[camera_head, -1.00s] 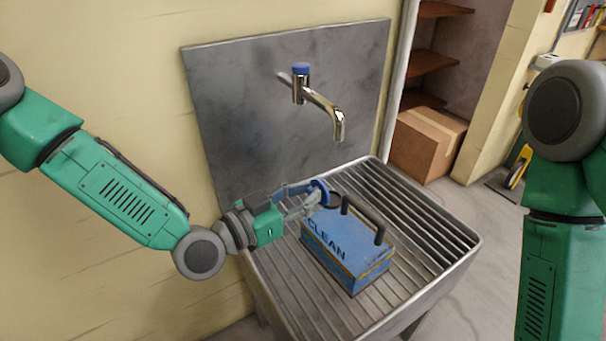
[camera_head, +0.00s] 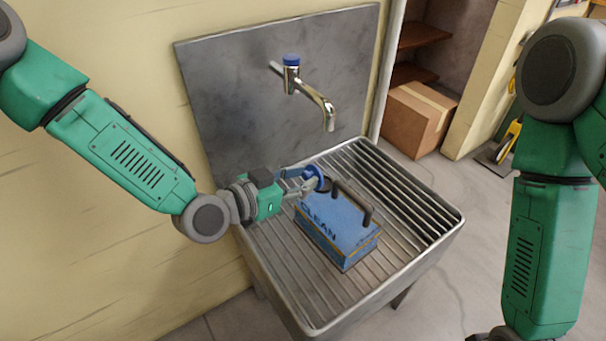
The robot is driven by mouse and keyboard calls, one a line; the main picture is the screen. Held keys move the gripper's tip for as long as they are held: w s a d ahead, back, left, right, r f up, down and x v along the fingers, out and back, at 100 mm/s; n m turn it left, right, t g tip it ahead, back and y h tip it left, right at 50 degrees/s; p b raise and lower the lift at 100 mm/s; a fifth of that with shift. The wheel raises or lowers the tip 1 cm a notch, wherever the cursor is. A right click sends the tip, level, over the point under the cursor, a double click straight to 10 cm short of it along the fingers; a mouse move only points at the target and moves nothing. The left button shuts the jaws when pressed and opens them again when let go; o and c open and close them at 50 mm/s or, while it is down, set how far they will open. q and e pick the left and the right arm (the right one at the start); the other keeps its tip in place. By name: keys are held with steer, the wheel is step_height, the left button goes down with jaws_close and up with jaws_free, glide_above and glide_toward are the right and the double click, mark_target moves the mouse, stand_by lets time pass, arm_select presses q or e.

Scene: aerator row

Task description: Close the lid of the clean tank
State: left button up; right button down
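The clean tank (camera_head: 338,229) is a blue box marked CLEAN with a dark bar handle on top. It sits on the slatted sink grate. A round blue lid (camera_head: 319,177) stands raised and tilted at the tank's far left corner, beside a dark ring that looks like the opening's rim. My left gripper (camera_head: 306,180) is at the lid's left side, its fingertips at or very near the lid. Whether the fingers grip it or are apart from it is unclear. My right arm hangs at the right, and its gripper is out of view.
The metal sink (camera_head: 425,208) has a slatted top, with free slats right of the tank. A tap (camera_head: 315,95) with a blue knob projects from the grey back panel (camera_head: 230,95) above. A cardboard box (camera_head: 417,118) stands on the floor behind, near shelves.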

arm_select(q)
steer(key=shift+w, duration=0.1)
steer(key=shift+r, duration=0.1)
steer(key=shift+s+a, duration=0.2)
steer(key=v, duration=1.1)
steer(key=shift+a, duration=0.25)
steer(key=shift+s+d, duration=0.1)
